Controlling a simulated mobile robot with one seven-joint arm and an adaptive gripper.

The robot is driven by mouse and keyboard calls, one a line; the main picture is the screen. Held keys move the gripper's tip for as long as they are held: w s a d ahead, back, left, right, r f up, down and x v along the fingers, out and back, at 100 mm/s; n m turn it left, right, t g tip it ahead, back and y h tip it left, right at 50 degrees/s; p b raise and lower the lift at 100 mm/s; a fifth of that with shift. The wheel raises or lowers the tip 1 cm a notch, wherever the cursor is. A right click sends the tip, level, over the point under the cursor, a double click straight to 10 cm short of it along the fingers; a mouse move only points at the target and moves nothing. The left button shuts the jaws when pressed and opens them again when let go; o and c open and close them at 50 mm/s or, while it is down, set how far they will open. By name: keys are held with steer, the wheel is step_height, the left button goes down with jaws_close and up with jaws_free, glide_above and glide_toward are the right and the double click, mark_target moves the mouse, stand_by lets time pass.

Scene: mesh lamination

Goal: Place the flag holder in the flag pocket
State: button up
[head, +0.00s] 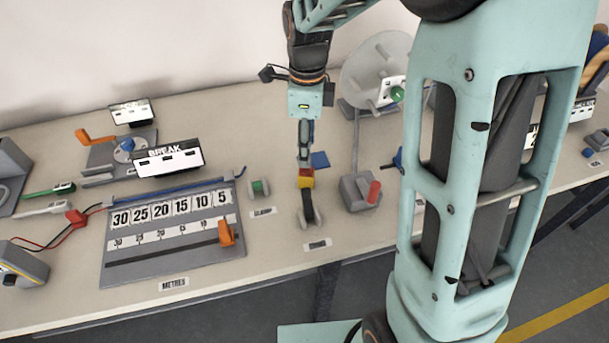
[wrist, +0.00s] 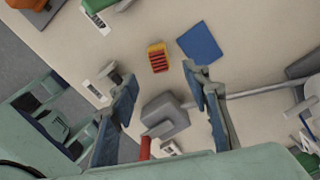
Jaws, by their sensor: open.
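A small red-and-yellow ridged block (head: 306,181), which looks like the flag holder, stands on the table below my gripper. It also shows in the wrist view (wrist: 157,57), just beyond the fingertips. A flat blue square (head: 320,160), which may be the flag pocket, lies beside it; in the wrist view the square (wrist: 200,42) is to its right, apart from it. No readable label confirms either one. My gripper (head: 305,160) points down above the block. In the wrist view its fingers (wrist: 160,78) are spread apart, with nothing between them.
A green spool (head: 259,188) and a grey numbered board (head: 170,275) are to the left. A disc stand (head: 375,70) is behind.

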mark_target(306, 172)
step_height(306, 172, down, 4)
steer(key=shift+r, duration=0.25)
steer(key=shift+s+f, duration=0.1)
steer(key=shift+f, duration=2.55)
steer(key=shift+c, duration=0.5)
jaws_close()
steer(key=shift+r, duration=0.15)
